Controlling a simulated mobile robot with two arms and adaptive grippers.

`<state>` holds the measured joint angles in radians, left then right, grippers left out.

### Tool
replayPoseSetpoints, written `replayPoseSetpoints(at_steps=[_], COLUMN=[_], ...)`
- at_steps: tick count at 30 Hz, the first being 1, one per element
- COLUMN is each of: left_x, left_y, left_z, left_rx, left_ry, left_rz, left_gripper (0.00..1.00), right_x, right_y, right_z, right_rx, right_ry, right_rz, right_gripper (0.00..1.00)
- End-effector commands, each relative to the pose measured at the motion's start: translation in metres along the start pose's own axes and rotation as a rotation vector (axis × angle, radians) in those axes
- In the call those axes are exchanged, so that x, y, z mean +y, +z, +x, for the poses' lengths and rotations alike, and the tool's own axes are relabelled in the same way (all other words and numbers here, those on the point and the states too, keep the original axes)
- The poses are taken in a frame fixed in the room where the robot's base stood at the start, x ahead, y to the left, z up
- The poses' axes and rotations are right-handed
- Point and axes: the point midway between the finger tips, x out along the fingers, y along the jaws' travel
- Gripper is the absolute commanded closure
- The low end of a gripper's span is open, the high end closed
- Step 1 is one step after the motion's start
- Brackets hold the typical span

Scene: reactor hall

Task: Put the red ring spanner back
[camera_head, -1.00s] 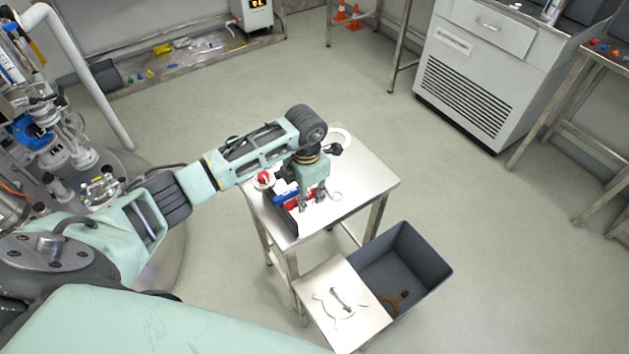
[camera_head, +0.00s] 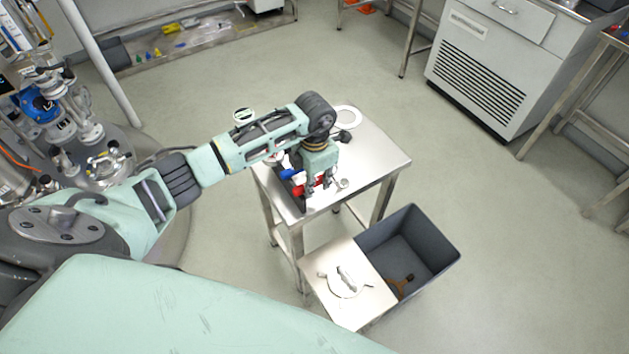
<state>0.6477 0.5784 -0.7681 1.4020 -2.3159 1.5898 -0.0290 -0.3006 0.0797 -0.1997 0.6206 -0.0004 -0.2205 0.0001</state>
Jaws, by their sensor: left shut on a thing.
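My left gripper (camera_head: 317,185) points down over the small steel table (camera_head: 375,165), its fingers low near the table top. It is shut on a red piece, the red ring spanner (camera_head: 298,190), which shows partly beside and between the fingers; its ring ends are hard to make out. A blue piece (camera_head: 287,174) lies just left of it, by a dark holder (camera_head: 289,201) at the table's left edge. My own gripper and arm hide part of the holder. My right gripper is not in view.
A white ring (camera_head: 347,117) lies at the table's back. A small round metal thing (camera_head: 343,183) is right of the gripper. In front are a lower steel stand (camera_head: 362,312) with a round metal piece (camera_head: 344,283), and a grey bin (camera_head: 445,267) holding a brown object (camera_head: 402,282). The table's right side is clear.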

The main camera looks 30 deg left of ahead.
Motion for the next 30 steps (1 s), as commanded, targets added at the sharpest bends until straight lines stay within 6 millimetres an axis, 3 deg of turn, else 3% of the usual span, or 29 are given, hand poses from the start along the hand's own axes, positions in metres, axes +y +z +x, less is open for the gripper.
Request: replayPoseSetpoints(at_steps=[22,23,30], left_x=[0.0003,0.0003,0.0002], left_y=[0.0004,0.0004,0.0002], left_z=[0.0023,0.0023,0.0026], left_rx=[-0.002,-0.001,-0.001], left_ry=[0.001,0.000,0.000], left_rz=[0.000,0.000,0.000], left_gripper=[1.00,0.83,0.62], right_x=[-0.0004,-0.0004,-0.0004], right_y=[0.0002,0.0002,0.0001], right_z=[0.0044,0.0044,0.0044], right_rx=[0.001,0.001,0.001], right_ry=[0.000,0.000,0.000], right_rz=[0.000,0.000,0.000], right_gripper=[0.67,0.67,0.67])
